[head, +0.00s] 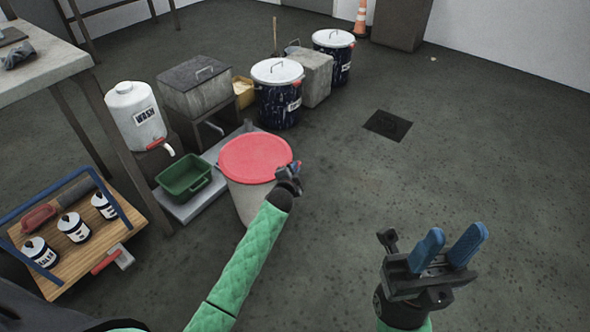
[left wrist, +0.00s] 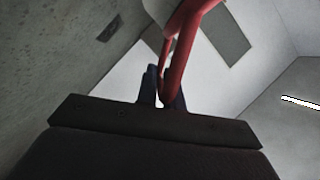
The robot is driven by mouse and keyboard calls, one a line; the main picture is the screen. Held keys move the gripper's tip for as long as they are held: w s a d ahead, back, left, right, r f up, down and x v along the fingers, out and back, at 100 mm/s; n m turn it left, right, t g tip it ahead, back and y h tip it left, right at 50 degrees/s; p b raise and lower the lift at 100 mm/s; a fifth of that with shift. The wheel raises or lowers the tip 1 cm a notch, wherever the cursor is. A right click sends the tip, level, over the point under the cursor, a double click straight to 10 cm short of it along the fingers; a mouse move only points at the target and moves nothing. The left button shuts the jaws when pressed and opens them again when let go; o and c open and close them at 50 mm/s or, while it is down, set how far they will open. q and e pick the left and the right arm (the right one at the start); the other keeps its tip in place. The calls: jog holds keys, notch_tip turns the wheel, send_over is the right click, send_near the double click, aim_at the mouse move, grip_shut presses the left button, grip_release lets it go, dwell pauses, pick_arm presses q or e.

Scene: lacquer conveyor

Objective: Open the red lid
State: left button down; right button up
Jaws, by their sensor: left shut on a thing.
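The red lid (head: 254,157) lies flat on top of a pale bucket (head: 248,198) in the middle of the head view. My left gripper (head: 294,170) is at the right edge of the lid. In the left wrist view, my left gripper's blue fingers (left wrist: 160,97) are shut on a curved red part of the lid (left wrist: 178,60). The fingers are partly hidden by that part. My right gripper (head: 457,236) is held to the right over the floor, its two blue fingers apart and nothing between them.
Left of the bucket are a green tub (head: 184,177), a white wash dispenser (head: 134,115) and a wooden carrier (head: 62,268) with small cans. Behind it stand a grey lidded box (head: 195,88) and two dark drums with pale lids (head: 277,71). Floor to the right is clear around a dark drain (head: 387,125).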

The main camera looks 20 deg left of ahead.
pick_arm(q)
jog(key=shift+r+p, duration=0.3)
jog(key=shift+p, duration=0.05)
